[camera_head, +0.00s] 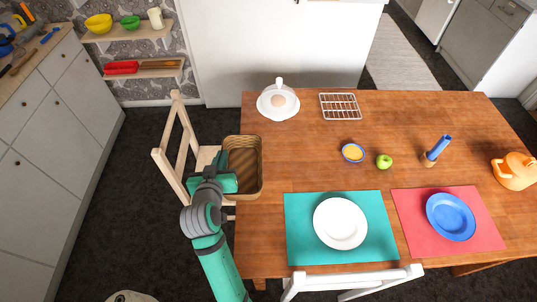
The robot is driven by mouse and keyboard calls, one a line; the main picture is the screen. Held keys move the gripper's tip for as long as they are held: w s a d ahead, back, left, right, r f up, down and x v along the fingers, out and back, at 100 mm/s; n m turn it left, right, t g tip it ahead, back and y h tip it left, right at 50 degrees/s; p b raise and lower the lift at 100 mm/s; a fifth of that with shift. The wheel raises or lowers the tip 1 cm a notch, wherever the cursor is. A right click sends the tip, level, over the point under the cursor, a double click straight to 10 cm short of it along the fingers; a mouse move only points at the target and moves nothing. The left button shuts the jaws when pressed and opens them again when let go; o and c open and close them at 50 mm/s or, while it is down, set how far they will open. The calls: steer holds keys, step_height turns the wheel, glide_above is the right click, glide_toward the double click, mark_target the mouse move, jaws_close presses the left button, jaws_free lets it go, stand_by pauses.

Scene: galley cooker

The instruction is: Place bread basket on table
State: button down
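The brown wicker bread basket (257,163) is at the left edge of the wooden table (300,155), above or against the chair seat; its exact height is unclear. My gripper (232,170) is at the basket's left side, with its green fingers at or over the basket wall. The basket looks tilted and empty inside. The fingertips are partly hidden by the basket and my wrist, so I cannot tell whether they are closed on it.
A wooden chair (180,150) stands left of the table. A white covered dish (278,103), a wire rack (340,106), a yellow-filled bowl (353,152) and a green apple (384,161) are on the table. Teal (300,240) and red (410,225) placemats hold plates. The table's left-middle is clear.

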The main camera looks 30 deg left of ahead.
mark_target(239, 145)
steer(key=w+f, duration=0.1)
steer(key=w, duration=0.1)
steer(key=w+f, duration=0.1)
steer(key=w, duration=0.2)
steer(key=w+f, duration=0.1)
steer(key=w, duration=0.2)
steer(key=shift+w+d+f, duration=0.15)
steer(key=shift+f, duration=0.15)
steer(key=w+f, duration=0.4)
steer(key=f, duration=0.1)
steer(key=shift+w+f, duration=0.15)
steer(key=shift+w, duration=0.25)
steer(key=shift+w+f, duration=0.15)
steer(key=shift+f, duration=0.05)
steer(key=f, duration=0.3)
steer(key=shift+w+f, duration=0.2)
steer(key=shift+w, duration=0.05)
steer(key=shift+f, duration=0.1)
steer(key=shift+w+f, duration=0.1)
steer(key=c, duration=2)
jaws_free()
